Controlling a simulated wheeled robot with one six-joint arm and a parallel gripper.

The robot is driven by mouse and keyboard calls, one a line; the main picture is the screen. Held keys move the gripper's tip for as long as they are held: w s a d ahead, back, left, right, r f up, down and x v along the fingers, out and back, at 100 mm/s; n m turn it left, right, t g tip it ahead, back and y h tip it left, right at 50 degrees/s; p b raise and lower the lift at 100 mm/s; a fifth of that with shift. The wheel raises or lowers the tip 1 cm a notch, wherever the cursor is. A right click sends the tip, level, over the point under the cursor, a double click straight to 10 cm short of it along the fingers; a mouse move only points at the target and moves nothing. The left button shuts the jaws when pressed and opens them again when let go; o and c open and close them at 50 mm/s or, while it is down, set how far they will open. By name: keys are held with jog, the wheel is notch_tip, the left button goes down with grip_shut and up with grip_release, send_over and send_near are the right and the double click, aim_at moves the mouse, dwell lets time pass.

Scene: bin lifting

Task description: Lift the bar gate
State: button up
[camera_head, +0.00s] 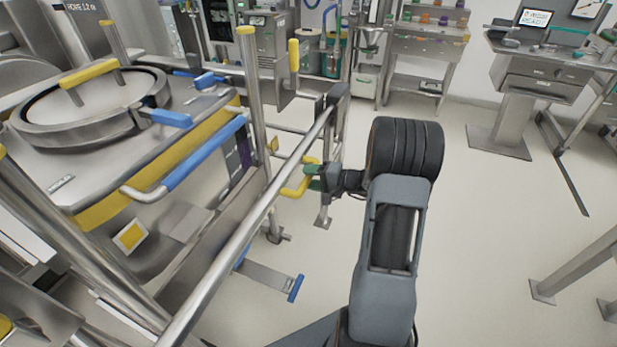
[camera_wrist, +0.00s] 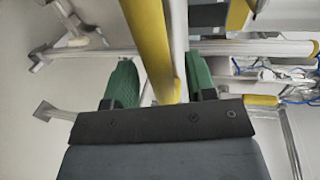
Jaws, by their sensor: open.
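The bar gate (camera_head: 262,205) is a long steel bar that slopes from the lower left up to a dark end fitting at the upper right in the head view. A yellow handle (camera_head: 298,187) sticks out from its side. My gripper (camera_head: 314,178) reaches from the right to this handle with its green fingers. In the wrist view the yellow handle (camera_wrist: 150,45) runs between the two green fingers of my open gripper (camera_wrist: 160,78). The handle lies nearer the right finger; contact is unclear.
Behind the bar stands a steel bin (camera_head: 75,165) with a round lid (camera_head: 90,110) and blue and yellow handles. A blue-tipped pedal (camera_head: 295,288) sits low by the frame. A steel stand (camera_head: 510,110) is at the back right. The floor on the right is largely clear.

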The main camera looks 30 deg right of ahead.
jog(key=shift+w+a+f, duration=0.15)
jog(key=shift+w+a, duration=0.25)
jog(key=shift+w, duration=0.05)
grip_shut()
dwell(0.3)
